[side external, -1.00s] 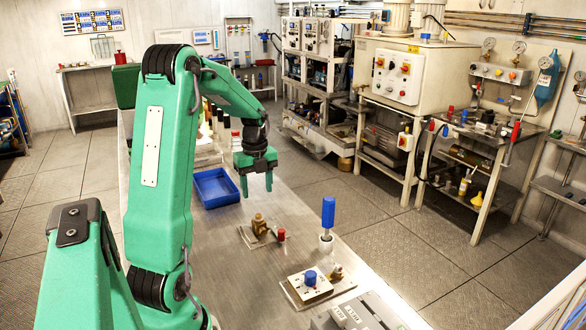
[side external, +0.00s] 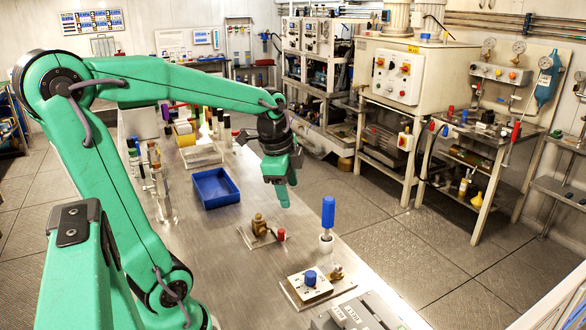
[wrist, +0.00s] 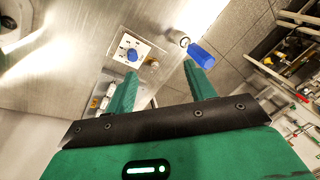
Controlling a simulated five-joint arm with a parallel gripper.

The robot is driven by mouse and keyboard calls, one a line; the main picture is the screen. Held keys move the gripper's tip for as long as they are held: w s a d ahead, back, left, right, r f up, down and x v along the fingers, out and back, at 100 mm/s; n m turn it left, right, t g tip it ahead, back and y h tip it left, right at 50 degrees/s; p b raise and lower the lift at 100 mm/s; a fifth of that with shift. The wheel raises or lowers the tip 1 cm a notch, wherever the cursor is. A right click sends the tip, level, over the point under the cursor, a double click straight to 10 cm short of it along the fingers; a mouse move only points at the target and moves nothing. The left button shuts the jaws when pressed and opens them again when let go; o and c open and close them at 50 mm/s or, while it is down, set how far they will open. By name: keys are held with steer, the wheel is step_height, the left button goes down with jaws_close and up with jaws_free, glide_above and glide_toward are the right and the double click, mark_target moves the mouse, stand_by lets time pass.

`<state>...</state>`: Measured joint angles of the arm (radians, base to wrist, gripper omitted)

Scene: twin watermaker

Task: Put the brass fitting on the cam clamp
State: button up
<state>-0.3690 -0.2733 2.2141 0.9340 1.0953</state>
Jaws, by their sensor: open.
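A brass fitting-like piece (side external: 259,226) stands on a small flat plate on the bench, with a red-tipped part (side external: 281,234) beside it. I cannot tell whether this assembly is the cam clamp. Another small brass-coloured piece (side external: 336,272) sits by a white panel with a blue knob (side external: 311,278); the panel also shows in the wrist view (wrist: 143,47). My gripper (side external: 287,189) is open and empty, in the air above and behind the brass piece. In the wrist view its two fingers (wrist: 160,82) are apart with nothing between them.
A blue-handled tool (side external: 328,212) stands upright in a small white holder near the bench's right edge. A blue tray (side external: 215,188) lies farther back. A grey box (side external: 360,315) is at the front. Several bottles and racks line the bench's far left.

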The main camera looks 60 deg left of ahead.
steer(key=s+d+n+t, duration=0.1)
steer(key=s+d+n, duration=0.2)
steer(key=d+n, duration=0.1)
steer(key=s+d+r+n+t+h, duration=0.1)
steer(key=s+d+n, duration=0.3)
steer(key=d, duration=0.3)
steer(key=shift+d+r+t, duration=0.2)
steer(key=shift+t, duration=0.2)
